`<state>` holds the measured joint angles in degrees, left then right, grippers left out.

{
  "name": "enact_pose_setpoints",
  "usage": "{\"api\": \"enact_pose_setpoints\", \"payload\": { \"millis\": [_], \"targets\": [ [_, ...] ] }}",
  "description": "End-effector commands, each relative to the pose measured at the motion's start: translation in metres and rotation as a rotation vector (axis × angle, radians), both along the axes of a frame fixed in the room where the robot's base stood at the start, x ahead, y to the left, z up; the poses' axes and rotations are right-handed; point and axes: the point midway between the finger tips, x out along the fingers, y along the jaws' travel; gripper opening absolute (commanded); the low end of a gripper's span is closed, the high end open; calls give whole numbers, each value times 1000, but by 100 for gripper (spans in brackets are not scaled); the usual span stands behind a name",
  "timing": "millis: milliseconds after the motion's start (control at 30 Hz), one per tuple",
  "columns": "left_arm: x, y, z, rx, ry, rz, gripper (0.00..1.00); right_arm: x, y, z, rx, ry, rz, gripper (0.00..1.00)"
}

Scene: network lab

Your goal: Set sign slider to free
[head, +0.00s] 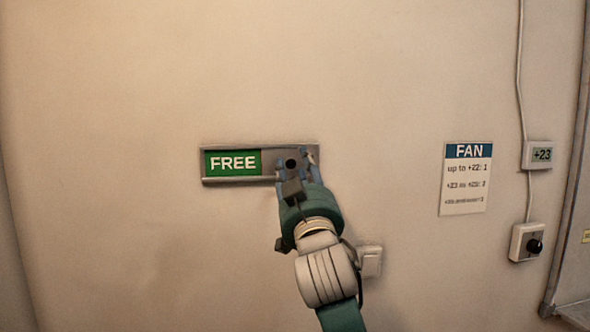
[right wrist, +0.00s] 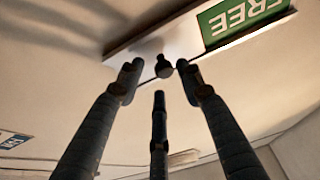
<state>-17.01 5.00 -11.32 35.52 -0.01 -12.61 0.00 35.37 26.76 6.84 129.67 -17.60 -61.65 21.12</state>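The sign (head: 210,181) is a grey frame on the wall. Its green FREE field (head: 232,162) shows at the left, and a grey slider plate with a dark round knob (head: 291,164) covers the right part. The knob also shows in the right wrist view (right wrist: 164,67), near the FREE field, which appears upside down there. My right gripper (head: 303,163) is at the knob. In the right wrist view its fingers (right wrist: 159,75) are spread, with the knob just beyond and between the tips and gaps around it. My left gripper is not in view.
A FAN notice (head: 466,180) hangs on the wall at the right. Beyond it are a display reading +23 (head: 541,154) and a box with a black dial (head: 527,243). A light switch (head: 370,261) is beside my right forearm. The wall left of the sign is bare.

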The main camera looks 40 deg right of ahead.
Motion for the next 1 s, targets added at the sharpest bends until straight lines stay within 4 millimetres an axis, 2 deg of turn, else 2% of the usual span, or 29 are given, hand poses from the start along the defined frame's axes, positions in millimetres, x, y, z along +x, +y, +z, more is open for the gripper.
{"api": "enact_pose_setpoints", "payload": {
  "millis": [167, 600, 1000],
  "targets": [
    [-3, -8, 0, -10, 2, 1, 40, -3, 4, -3, 2, 1, 4, 37],
    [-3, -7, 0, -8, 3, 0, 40, -55, 33, -27, 1, 0, 0, 37],
    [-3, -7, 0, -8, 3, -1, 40, -60, 35, -29, 1, 0, -2, 37]
  ]
}}
